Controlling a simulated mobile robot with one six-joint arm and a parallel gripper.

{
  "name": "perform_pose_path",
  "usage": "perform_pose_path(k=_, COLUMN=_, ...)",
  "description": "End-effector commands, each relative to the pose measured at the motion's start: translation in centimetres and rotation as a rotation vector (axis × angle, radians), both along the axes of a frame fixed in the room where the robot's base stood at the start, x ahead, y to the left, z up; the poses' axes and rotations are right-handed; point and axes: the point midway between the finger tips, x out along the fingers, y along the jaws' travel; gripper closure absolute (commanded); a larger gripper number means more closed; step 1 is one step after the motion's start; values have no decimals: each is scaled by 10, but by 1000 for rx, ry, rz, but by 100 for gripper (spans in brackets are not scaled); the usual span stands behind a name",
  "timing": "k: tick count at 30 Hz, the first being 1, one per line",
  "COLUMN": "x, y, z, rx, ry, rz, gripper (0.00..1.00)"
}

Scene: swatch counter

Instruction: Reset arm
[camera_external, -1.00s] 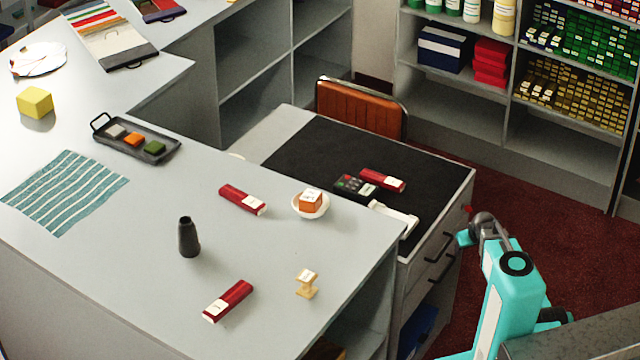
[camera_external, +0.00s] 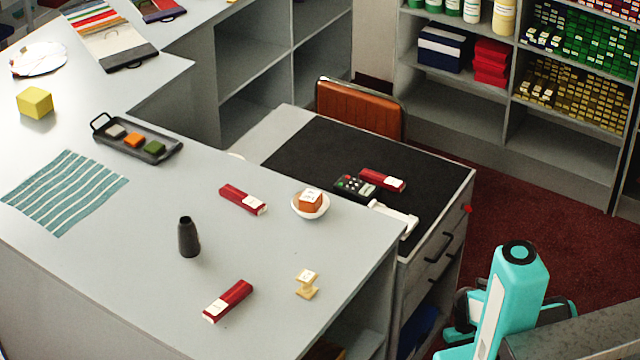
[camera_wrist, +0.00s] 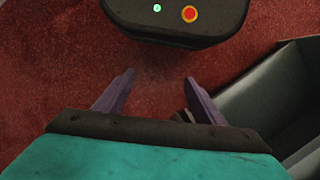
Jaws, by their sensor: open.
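My gripper (camera_wrist: 160,88) shows in the wrist view as two purple-grey fingers, spread apart with nothing between them. It hangs over the dark red floor. In the external view my teal arm is at the lower right, folded low beside the desk, and the gripper's fingertips cannot be made out there. It is clear of the counter (camera_external: 130,290) and touches nothing on it.
The counter holds red boxes (camera_external: 228,300), a dark vase (camera_external: 188,238), a small wooden stand (camera_external: 307,284), a bowl with an orange block (camera_external: 310,205) and a tray of swatches (camera_external: 165,156). The desk (camera_external: 310,150) with drawers stands left of my arm. Red carpet (camera_external: 530,230) lies open behind it.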

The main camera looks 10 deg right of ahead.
Motion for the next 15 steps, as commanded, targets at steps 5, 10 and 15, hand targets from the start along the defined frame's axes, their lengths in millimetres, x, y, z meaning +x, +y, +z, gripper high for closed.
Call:
perform_pose_path(k=5, x=-63, y=12, z=-8, rx=5, ry=140, rz=-2, gripper=36)
perform_pose_path(k=10, x=-95, y=16, z=-10, rx=6, ry=216, rz=-3, gripper=36)
perform_pose_path(k=15, x=-103, y=18, z=-11, rx=7, ry=234, rz=-4, gripper=36)
